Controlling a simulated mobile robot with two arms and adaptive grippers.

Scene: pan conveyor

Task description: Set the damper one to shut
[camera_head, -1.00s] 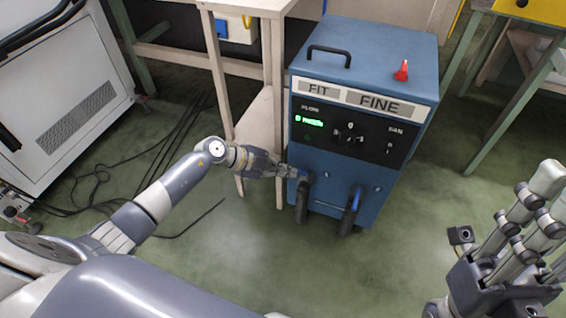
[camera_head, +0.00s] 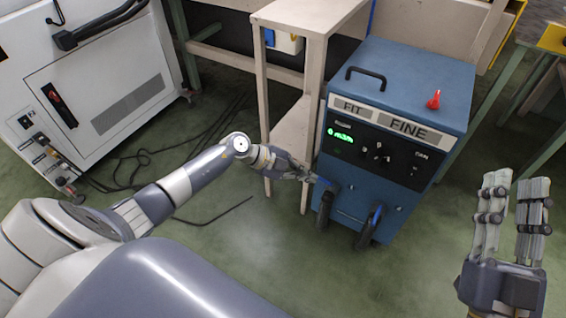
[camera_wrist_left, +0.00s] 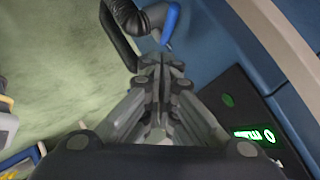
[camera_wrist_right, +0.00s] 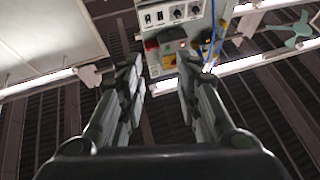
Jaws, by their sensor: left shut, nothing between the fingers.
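The blue cabinet (camera_head: 395,100) has two black hose stubs low on its front. The left stub (camera_head: 325,208) has a blue lever (camera_head: 324,182), and the right stub (camera_head: 366,232) has a blue lever (camera_head: 376,216). No label shows which is damper one. My left gripper (camera_head: 312,178) is shut and empty, its tips close to the left lever. In the left wrist view a blue lever (camera_wrist_left: 171,22) and black hose (camera_wrist_left: 124,30) lie just beyond the fingertips (camera_wrist_left: 162,62); contact cannot be told. My right gripper (camera_head: 516,184) is open and empty, raised at the right, away from the cabinet.
A pale wooden stand (camera_head: 290,110) is close beside the cabinet and my left forearm. A white machine (camera_head: 90,90) stands at the left, with dark cables (camera_head: 150,155) on the floor. Green floor in front of the cabinet is clear.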

